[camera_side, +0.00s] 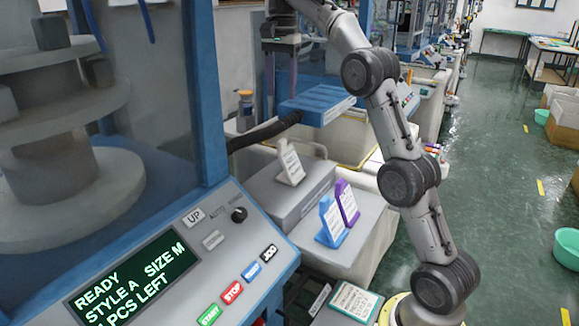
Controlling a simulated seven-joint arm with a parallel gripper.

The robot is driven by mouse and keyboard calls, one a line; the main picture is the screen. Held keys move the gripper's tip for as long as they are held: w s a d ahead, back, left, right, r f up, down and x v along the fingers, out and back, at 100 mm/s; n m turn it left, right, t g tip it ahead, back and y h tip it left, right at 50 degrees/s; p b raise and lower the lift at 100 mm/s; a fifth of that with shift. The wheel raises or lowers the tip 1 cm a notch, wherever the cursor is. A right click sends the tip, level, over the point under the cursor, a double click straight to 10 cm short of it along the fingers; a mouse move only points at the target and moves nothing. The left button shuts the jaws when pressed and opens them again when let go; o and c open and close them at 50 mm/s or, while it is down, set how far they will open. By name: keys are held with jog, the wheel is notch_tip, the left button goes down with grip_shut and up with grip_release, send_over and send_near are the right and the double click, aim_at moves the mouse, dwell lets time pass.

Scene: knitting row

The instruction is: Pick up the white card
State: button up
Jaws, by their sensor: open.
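The white card (290,162) stands upright, leaning back a little, in a pale holder on a raised grey block in the middle of the side view. Its face carries small print that I cannot read. My gripper (282,46) is high at the top of the view, pointing down, well above and apart from the white card. It is open, and I see nothing between its fingers.
A purple card (347,203) and a blue card (332,221) stand on the lower grey ledge, right of the block. A blue slab (318,103) juts out behind the white card. A control panel (190,262) fills the front left. A green-edged card (354,301) lies near my base.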

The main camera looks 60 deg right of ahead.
jog(key=d+f+m, duration=0.1)
jog(key=d, duration=0.1)
send_over(285, 139)
jog(key=w, duration=0.1)
jog(key=f, duration=0.8)
jog(key=shift+d+f, duration=0.15)
jog(key=shift+d, duration=0.1)
jog(key=shift+s+d+f, duration=0.1)
jog(key=shift+f, duration=1.25)
jog(key=shift+s+f, duration=0.1)
jog(key=shift+f, duration=1.2)
grip_shut()
